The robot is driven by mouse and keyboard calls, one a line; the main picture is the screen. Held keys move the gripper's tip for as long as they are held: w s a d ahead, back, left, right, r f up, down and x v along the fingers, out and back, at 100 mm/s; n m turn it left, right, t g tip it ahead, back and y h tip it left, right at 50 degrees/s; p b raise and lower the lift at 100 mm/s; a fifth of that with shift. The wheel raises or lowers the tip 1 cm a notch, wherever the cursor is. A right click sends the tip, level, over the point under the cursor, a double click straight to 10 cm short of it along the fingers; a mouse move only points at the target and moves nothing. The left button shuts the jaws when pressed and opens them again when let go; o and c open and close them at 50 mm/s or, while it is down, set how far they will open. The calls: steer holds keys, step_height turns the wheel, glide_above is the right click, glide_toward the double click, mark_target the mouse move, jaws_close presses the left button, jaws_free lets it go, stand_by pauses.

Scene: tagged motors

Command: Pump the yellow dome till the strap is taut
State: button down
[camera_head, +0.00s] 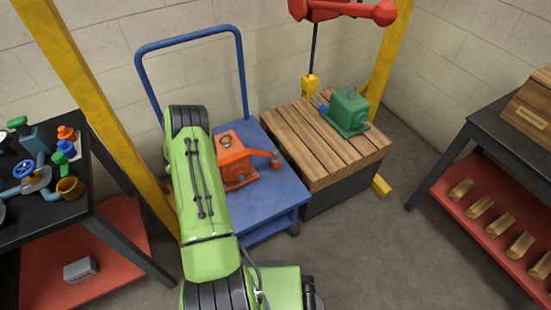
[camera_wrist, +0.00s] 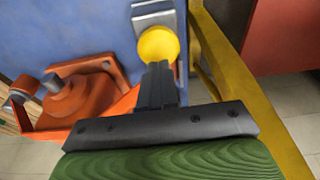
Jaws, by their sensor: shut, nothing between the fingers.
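The yellow dome (camera_wrist: 158,42) shows in the wrist view, on a light grey block at the edge of the blue cart (camera_wrist: 90,32). My gripper (camera_wrist: 158,70) is shut and empty; its black fingertips overlap the dome's lower edge in the picture. I cannot tell whether they touch it. In the head view the dome and my gripper are hidden behind my green arm. An orange motor (camera_head: 236,158) sits on the cart and shows at the left in the wrist view (camera_wrist: 78,98). I cannot make out a separate strap or its tension.
A green motor (camera_head: 347,110) stands on a slatted wooden platform (camera_head: 315,145) right of the cart. A red hoist (camera_head: 340,10) with a yellow hook block (camera_head: 310,86) hangs above. Yellow posts (camera_head: 95,110) flank the cart. A dark table (camera_head: 75,205) with tools stands left, shelving right.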

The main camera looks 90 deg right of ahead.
step_height(320, 180, up, 7)
steer(key=p, duration=0.4)
stand_by(0.5)
